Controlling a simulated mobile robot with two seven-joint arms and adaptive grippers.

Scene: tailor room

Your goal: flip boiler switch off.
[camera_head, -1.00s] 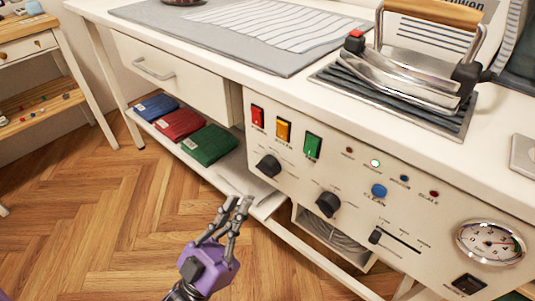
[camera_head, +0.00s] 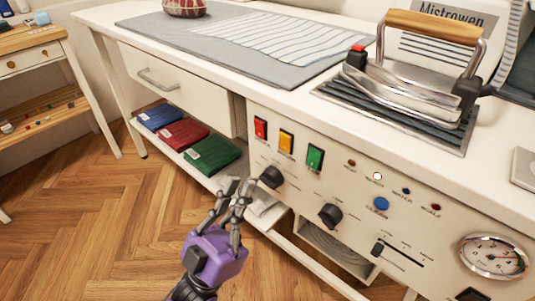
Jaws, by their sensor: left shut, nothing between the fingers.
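The control panel (camera_head: 300,205) on the front of the white bench carries three rocker switches: red (camera_head: 260,128), yellow (camera_head: 286,142) and green (camera_head: 315,157). Small labels sit below them, too small to read surely, so I cannot tell which one is the boiler switch. My left gripper (camera_head: 238,187) is shut and empty, its fingers pointing up. In the picture it is below and left of the switches, just left of the upper black knob (camera_head: 271,177), and apart from the switches. My right gripper is not in view.
The panel also has a lower black knob (camera_head: 331,215), a blue button (camera_head: 381,204), a slider (camera_head: 378,250) and a gauge (camera_head: 494,257). A steam iron (camera_head: 420,80) rests on the bench top. Folded cloths (camera_head: 212,155) lie on the shelf at left.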

